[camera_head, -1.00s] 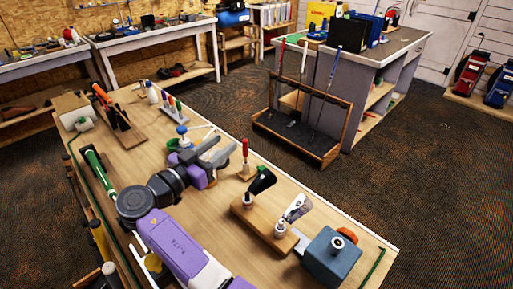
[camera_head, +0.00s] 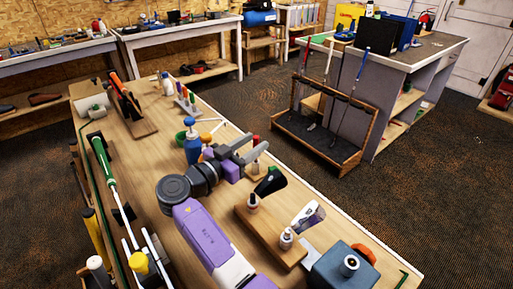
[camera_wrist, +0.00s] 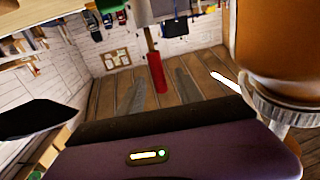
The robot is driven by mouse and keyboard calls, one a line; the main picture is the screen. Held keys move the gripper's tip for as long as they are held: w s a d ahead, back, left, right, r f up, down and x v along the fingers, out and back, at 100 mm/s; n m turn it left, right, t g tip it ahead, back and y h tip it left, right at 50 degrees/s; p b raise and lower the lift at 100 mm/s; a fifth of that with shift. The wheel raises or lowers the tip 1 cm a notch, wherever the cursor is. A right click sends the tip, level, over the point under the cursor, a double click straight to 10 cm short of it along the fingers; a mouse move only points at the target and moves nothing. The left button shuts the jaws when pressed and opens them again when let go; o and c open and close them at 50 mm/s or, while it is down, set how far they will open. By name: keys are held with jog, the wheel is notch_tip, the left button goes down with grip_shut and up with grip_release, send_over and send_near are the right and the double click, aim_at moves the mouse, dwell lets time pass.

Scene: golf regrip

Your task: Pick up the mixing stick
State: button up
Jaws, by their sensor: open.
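My gripper (camera_head: 258,143) is open above the workbench (camera_head: 170,190), its two grey fingers pointing right and away. They also show in the wrist view (camera_wrist: 160,90). In the head view the fingers overlap a red-handled tool (camera_head: 256,140) standing in a small wooden block. In the wrist view its red handle (camera_wrist: 157,72) appears between the fingers, beyond them; I see no contact. A thin pale stick (camera_head: 215,127) behind the gripper may be the mixing stick; I cannot tell for sure.
A blue-topped bottle (camera_head: 191,145) stands close left of my gripper. A wooden stand (camera_head: 268,236) with two club heads and a blue-grey box (camera_head: 345,270) are nearer. An amber container (camera_wrist: 285,45) fills the right of the wrist view. A club rack (camera_head: 325,130) stands on the floor.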

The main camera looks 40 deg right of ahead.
jog(key=d, duration=0.3)
jog(key=d+p, duration=0.1)
jog(key=shift+w+d, duration=0.25)
jog(key=shift+w, duration=0.1)
grip_shut()
